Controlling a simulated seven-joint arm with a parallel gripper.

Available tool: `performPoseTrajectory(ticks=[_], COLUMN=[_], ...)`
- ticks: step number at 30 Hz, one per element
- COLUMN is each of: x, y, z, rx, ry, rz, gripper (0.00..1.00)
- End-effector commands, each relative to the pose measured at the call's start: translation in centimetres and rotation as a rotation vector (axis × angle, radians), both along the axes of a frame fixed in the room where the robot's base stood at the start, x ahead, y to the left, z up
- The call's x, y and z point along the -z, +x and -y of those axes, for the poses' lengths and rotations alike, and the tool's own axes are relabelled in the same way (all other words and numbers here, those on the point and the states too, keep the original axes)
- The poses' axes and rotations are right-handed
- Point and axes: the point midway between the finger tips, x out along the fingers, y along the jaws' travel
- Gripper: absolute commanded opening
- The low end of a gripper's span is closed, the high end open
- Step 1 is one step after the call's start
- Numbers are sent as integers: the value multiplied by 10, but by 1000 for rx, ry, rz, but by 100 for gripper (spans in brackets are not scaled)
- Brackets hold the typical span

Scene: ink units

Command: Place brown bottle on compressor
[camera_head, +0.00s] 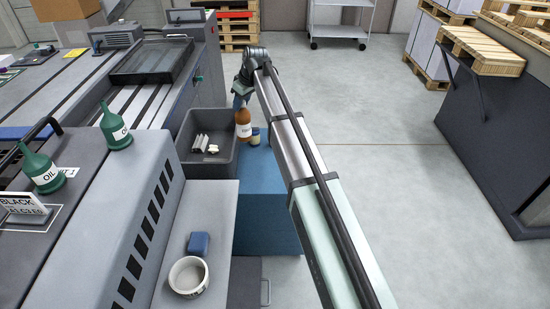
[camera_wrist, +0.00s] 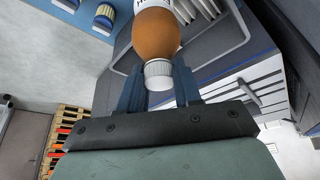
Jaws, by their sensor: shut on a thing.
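The brown bottle (camera_head: 243,122) hangs upright from my gripper (camera_head: 241,104), above the right edge of the dark grey bin and beside the blue box. In the wrist view the fingers (camera_wrist: 158,88) are shut on its white cap, and the brown body (camera_wrist: 157,35) with a white label lies beyond them. No compressor is clearly marked. The blue box (camera_head: 268,205) with a flat top may be it, but I cannot tell. I cannot tell whether the bottle touches anything below.
A small jar with a blue lid (camera_head: 255,135) stands on the blue box's far end. The dark grey bin (camera_head: 222,168) holds light grey pieces. Green oil cans (camera_head: 115,128) stand on the machine at left. A white bowl (camera_head: 188,276) and blue block (camera_head: 198,244) sit nearer. Right floor is open.

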Motion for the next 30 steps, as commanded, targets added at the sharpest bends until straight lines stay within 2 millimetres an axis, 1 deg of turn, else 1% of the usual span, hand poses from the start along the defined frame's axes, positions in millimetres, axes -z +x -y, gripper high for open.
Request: performPoseTrajectory(ticks=[1, 6, 12, 15, 18, 22, 30], x=[9, 33, 60, 73, 85, 95, 96], y=[-3, -9, -20, -28, -38, -50, -63], z=[11, 36, 60, 68, 71, 70, 66], rx=[6, 5, -21, -53, -100, -179, -381], ry=[0, 0, 1, 0, 1, 0, 1], rz=[0, -1, -2, -2, -1, 0, 1], gripper=[0, 0, 0, 0, 0, 0, 0])
